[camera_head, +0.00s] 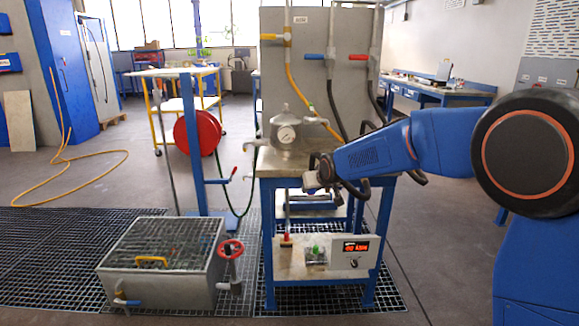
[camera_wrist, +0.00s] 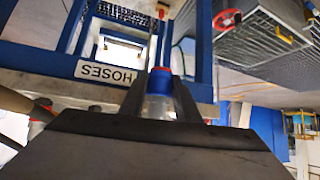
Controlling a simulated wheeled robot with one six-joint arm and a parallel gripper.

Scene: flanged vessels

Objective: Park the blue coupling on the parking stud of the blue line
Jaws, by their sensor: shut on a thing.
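My gripper (camera_head: 316,178) is in front of the blue-framed bench, just below its top edge. In the wrist view its two dark fingers (camera_wrist: 160,98) are closed on the blue coupling (camera_wrist: 159,82), a pale cylinder with a blue band. The coupling is held close to the white HOSES label (camera_wrist: 107,72), which appears upside down. In the head view my gripper mostly hides the coupling. A dark hose (camera_head: 352,190) loops beside my gripper. The blue line's parking stud cannot be made out clearly. A small red-ended part (camera_wrist: 40,110) shows at the left of the wrist view.
A metal vessel with a gauge (camera_head: 287,135) stands on the bench top (camera_head: 262,160). Behind it, a grey panel (camera_head: 328,30) carries yellow, blue and red valve levers. Below are a control box (camera_head: 335,258) and a red handwheel (camera_head: 231,250) beside a grated tank (camera_head: 160,287).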

